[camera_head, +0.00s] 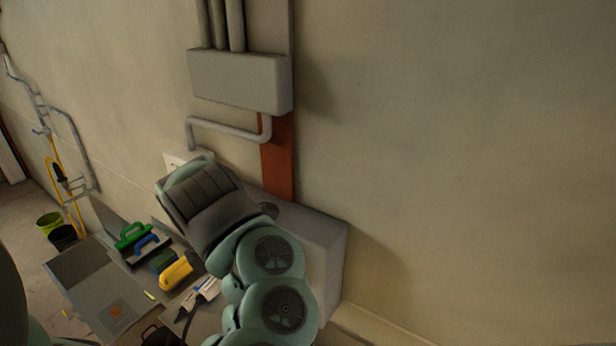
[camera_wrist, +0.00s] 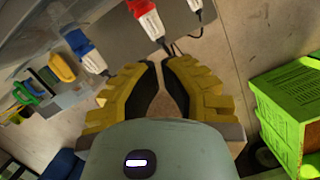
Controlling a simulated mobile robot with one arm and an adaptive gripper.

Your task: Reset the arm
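My arm (camera_head: 268,262) reaches up in front of the wall in the head view, with its green-grey joints bent. My gripper is not clearly seen there. In the wrist view, my gripper (camera_wrist: 160,72) shows two yellow ridged fingers with dark inner pads.
A grey wall box (camera_head: 240,80) with pipes and a grey cabinet (camera_head: 325,250) stand close to my arm. Tools, including a yellow one (camera_head: 176,272), lie at lower left. Buckets (camera_head: 62,236) stand beyond. A green crate (camera_wrist: 290,105) is right of my gripper. The wall's right side is clear.

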